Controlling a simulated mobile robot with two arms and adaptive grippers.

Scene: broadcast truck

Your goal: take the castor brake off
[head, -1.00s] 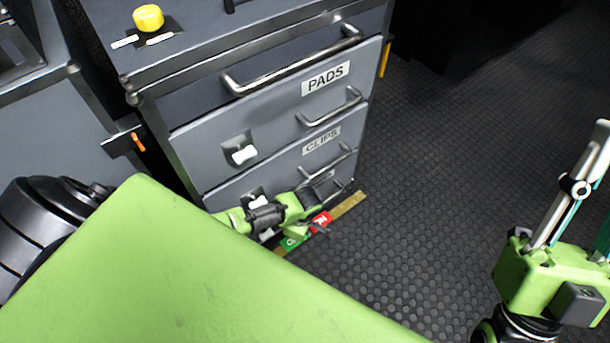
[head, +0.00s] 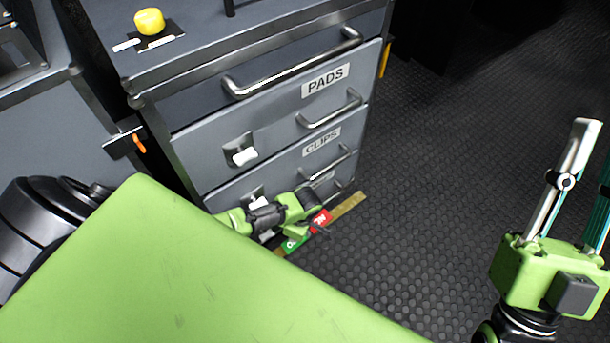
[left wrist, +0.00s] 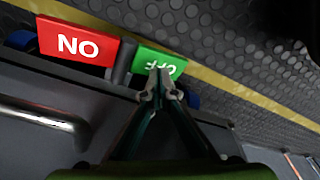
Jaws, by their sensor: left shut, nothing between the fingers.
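The castor brake's pedals are low at the cart's foot. A red pedal (head: 320,219) and a green pedal (head: 291,244) show beside my left arm in the head view. In the left wrist view the red pedal (left wrist: 78,44) reads as an upside-down ON, and the green pedal (left wrist: 150,60) as an upside-down OFF. My left gripper (left wrist: 158,84) is shut and empty, its fingertips at the green pedal's near edge, covering part of it. Contact cannot be told. My right gripper (head: 588,185) is open and empty at the right, far from the cart.
The grey drawer cart (head: 190,170) has bar handles and labels PADS and CLIPS. A yellow knob (head: 149,21) sits on its top. A yellow strip (head: 347,206) runs along the studded floor (head: 440,200), which is clear to the right.

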